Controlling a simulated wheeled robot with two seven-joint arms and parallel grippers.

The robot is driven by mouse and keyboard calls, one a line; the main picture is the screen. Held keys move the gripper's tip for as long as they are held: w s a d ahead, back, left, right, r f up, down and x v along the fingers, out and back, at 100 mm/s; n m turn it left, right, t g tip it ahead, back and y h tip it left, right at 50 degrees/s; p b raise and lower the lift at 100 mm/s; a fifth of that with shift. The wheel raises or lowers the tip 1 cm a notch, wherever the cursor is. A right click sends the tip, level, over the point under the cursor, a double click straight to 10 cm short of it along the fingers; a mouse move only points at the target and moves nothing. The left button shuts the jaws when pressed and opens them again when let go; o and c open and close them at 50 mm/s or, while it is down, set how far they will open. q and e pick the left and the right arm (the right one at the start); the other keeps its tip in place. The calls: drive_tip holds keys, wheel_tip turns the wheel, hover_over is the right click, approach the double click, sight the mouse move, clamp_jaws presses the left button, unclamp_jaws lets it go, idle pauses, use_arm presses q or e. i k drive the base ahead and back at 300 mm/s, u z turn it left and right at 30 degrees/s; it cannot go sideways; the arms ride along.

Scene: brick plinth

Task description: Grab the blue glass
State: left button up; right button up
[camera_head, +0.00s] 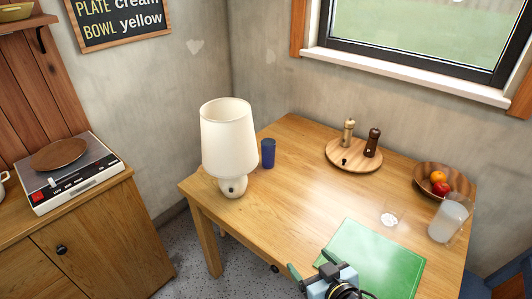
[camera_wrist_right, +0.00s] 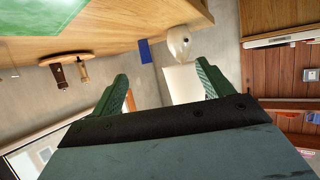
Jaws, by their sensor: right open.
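The blue glass (camera_head: 268,153) stands upright on the wooden table (camera_head: 290,200), just right of the white lamp (camera_head: 229,140) in the head view. In the right wrist view the blue glass (camera_wrist_right: 145,51) appears upside down, beyond the fingers and left of the lamp base. My right gripper (camera_head: 318,272) is at the table's front edge in the head view, well apart from the glass. Its two green fingers are spread with nothing between them, as the right wrist view (camera_wrist_right: 160,85) also shows. My left gripper is not in view.
A green board (camera_head: 372,258) lies beside my right gripper. A round tray (camera_head: 354,156) with two mills stands at the back. The table's middle is clear.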

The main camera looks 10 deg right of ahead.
sight(268, 145)
drive_tip(key=i, duration=1.5)
